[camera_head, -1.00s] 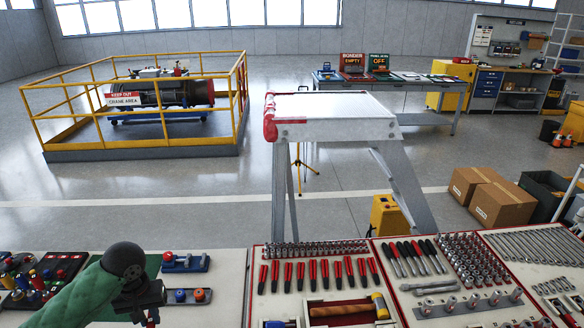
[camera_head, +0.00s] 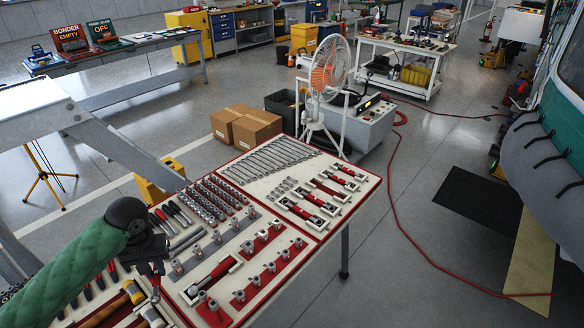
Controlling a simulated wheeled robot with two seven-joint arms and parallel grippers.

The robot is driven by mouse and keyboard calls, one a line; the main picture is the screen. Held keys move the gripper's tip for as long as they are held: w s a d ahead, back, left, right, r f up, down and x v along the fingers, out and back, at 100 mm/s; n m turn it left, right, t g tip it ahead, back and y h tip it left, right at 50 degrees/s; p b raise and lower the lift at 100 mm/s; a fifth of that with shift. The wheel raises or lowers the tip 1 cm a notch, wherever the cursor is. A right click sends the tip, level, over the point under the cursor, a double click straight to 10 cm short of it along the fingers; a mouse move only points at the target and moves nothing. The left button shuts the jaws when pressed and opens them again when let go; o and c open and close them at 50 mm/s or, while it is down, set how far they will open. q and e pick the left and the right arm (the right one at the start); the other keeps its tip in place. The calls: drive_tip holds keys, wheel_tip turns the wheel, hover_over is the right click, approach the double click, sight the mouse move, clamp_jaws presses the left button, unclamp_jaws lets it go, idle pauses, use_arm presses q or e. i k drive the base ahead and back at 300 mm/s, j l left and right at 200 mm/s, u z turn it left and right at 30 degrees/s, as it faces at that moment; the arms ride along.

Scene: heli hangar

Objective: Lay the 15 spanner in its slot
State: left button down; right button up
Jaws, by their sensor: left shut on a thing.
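My left gripper (camera_head: 156,272) points down over the tool trays at the lower left, at the end of my green arm. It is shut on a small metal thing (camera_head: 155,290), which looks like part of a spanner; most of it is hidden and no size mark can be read. A row of several silver spanners (camera_head: 268,158) lies in graded order on the pale board at the far end of the bench, well to the upper right of the gripper. The 15 slot cannot be told apart at this size. My right gripper is out of view.
Red-edged tool boards (camera_head: 318,252) hold sockets, red-handled tools and mallets (camera_head: 132,292) around and right of the gripper. Cardboard boxes (camera_head: 247,127) and a fan (camera_head: 328,75) stand beyond the bench. Open floor with a red hose (camera_head: 397,215) lies to the right.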

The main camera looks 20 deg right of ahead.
sight(327, 191)
drive_tip(key=i+l+z, duration=0.15)
drive_tip(key=z, duration=0.3)
drive_tip(key=i+z, duration=0.25)
drive_tip(key=z, duration=0.15)
drive_tip(key=i+l+z, duration=0.1)
drive_tip(key=i+z, duration=0.15)
drive_tip(key=z, duration=0.2)
drive_tip(key=i+z, duration=0.2)
drive_tip(key=z, duration=0.25)
